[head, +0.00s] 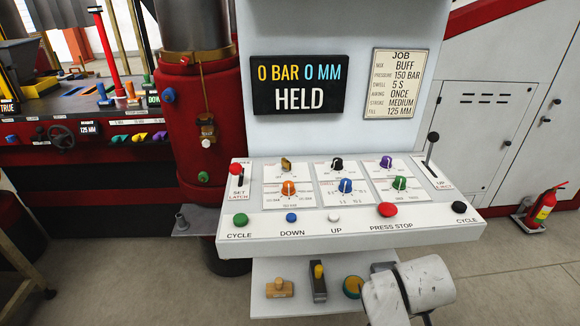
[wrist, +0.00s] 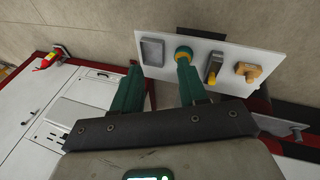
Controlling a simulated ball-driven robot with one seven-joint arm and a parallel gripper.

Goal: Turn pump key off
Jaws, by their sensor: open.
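My gripper (wrist: 160,66) is open and empty in the wrist view, its two green fingers apart in front of a white lower panel (wrist: 225,50). In that view the right fingertip appears close to a round yellow-and-green knob (wrist: 184,52); I cannot tell whether it touches. A tan handle (wrist: 249,71) sits at the panel's right end, beside a yellow-tipped lever (wrist: 212,76). The head view also shows the tan handle (head: 279,289), lever (head: 318,271) and round knob (head: 353,286). No readable label marks the pump key. The fingers are hidden in the head view.
The console (head: 350,236) with several knobs and buttons overhangs the lower panel. A display (head: 300,85) reads 0 BAR 0 MM HELD. A grey box (wrist: 152,52) stands left of the round knob in the wrist view.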

